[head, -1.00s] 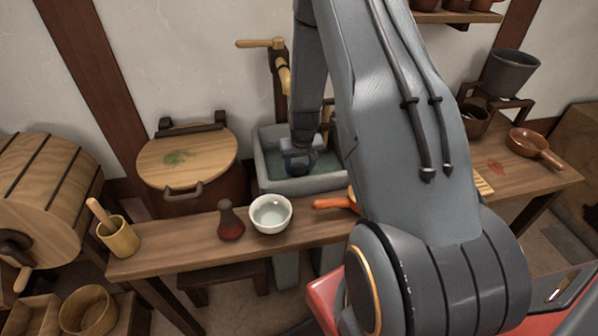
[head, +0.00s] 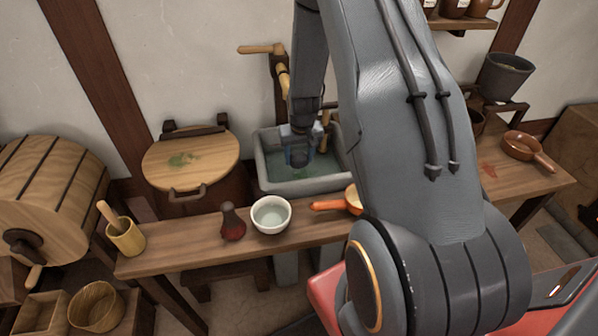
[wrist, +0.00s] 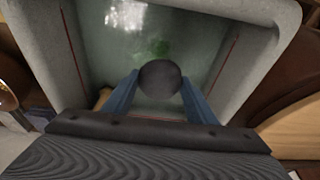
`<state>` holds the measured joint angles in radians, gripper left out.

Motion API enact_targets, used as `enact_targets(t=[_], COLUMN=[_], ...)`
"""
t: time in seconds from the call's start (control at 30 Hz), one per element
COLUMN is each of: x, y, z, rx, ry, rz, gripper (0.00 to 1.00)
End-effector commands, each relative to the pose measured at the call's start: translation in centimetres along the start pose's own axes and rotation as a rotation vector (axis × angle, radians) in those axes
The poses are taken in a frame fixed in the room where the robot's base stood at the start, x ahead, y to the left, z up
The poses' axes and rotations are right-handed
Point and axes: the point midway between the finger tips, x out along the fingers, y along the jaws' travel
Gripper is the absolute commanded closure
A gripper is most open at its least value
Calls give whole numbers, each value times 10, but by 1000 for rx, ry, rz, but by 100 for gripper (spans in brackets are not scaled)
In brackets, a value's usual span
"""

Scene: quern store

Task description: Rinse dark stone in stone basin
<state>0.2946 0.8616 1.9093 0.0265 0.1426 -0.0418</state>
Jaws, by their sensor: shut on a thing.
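The grey stone basin (head: 272,187) stands behind the bench and holds water. My gripper (wrist: 159,88) is over the basin, its two blue fingers shut on the round dark stone (wrist: 160,79). In the head view my gripper (head: 298,160) points down inside the basin's outline, and the stone is hard to make out there. In the wrist view the basin (wrist: 45,45) surrounds the stone, with water beneath. I cannot tell whether the stone touches the water.
A wooden-lidded tub (head: 190,160) stands left of the basin.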

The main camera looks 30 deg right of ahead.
Motion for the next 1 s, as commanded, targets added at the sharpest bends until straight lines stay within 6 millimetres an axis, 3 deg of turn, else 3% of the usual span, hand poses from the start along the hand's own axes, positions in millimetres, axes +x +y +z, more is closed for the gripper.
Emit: enact_targets(t=[1.0], x=[-72], y=[0], z=[-17], rx=[0], ry=[2], rz=[0], gripper=[82])
